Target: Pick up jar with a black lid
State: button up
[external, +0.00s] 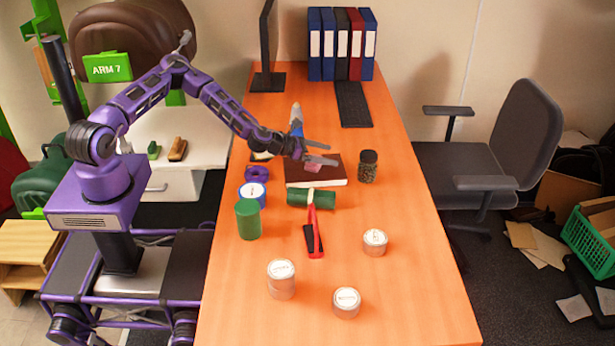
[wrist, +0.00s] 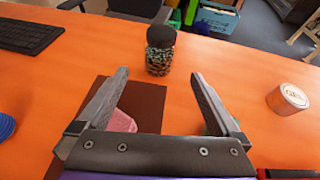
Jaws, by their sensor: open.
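The jar with a black lid (external: 368,166) stands upright on the orange table, at the right edge of a dark book. It is clear, with dark mixed contents. In the wrist view the jar (wrist: 160,52) stands upright beyond the fingertips, roughly centred between them. My gripper (external: 334,154) is open and empty above the book, to the left of the jar and apart from it. In the wrist view both fingers of my gripper (wrist: 164,80) are spread wide, pointing toward the jar.
A dark book (external: 330,181) with a pink item (external: 313,168) on it lies below my gripper. A green cylinder (external: 311,198), red-handled tool (external: 314,230) and several labelled tins, including one (external: 375,242), are nearer the front. A keyboard (external: 352,104) and binders are behind. Table right of the jar is clear.

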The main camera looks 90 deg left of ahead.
aim_at(359, 163)
jog(key=x, duration=0.9)
jog(key=shift+w+f, duration=0.15)
jog(key=shift+w, duration=0.1)
jog(key=x, duration=0.3)
jog(key=shift+w+f, duration=0.15)
jog(key=shift+f, duration=0.2)
jog(key=shift+x, duration=0.8)
jog(key=shift+c, duration=0.3)
jog(key=shift+a+r, duration=0.1)
jog(key=shift+r, duration=0.05)
grip_shut()
